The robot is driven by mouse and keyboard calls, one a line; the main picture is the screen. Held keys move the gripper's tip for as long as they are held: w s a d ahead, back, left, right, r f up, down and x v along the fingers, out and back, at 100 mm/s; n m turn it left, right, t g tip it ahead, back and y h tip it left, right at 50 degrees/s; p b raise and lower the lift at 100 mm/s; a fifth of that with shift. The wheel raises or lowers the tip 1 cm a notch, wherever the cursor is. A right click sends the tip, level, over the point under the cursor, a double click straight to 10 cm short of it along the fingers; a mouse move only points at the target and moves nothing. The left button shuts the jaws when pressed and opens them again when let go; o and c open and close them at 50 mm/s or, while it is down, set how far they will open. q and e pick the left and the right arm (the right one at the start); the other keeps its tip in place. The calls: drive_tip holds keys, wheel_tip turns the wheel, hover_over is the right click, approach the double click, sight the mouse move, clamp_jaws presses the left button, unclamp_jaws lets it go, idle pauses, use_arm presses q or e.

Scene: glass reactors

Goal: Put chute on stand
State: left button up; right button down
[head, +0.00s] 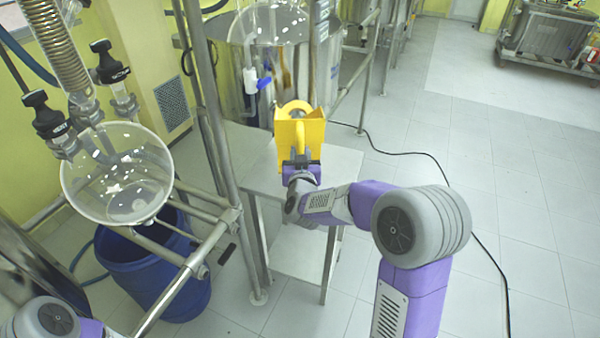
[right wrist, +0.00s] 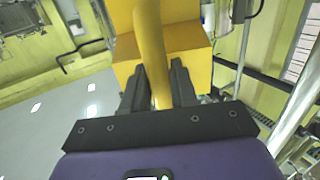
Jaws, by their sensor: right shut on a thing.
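The yellow chute (head: 310,131) is in the middle of the head view, held above or just over a small metal table. My right gripper (head: 300,160) is shut on the chute's yellow handle, which also shows between the dark fingers in the right wrist view (right wrist: 153,60). The chute's open top faces up, with a rounded yellow part at its far side. The stand may be the grey metal table (head: 338,168) beneath and around the chute; I cannot tell whether they touch. My left gripper is out of view; only part of my left arm shows at the bottom left.
A round glass vessel (head: 118,175) in a metal frame stands at left, above a blue barrel (head: 150,265). A large steel tank (head: 285,75) stands behind the table. A black cable (head: 440,165) lies on the floor at right, where the floor is otherwise open.

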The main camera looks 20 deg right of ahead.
wheel_tip(320, 180, down, 6)
drive_tip(key=shift+f+b, duration=0.1)
drive_tip(key=shift+b, duration=0.9)
drive_tip(key=c, duration=0.9)
unclamp_jaws()
drive_tip(key=shift+a, duration=0.1)
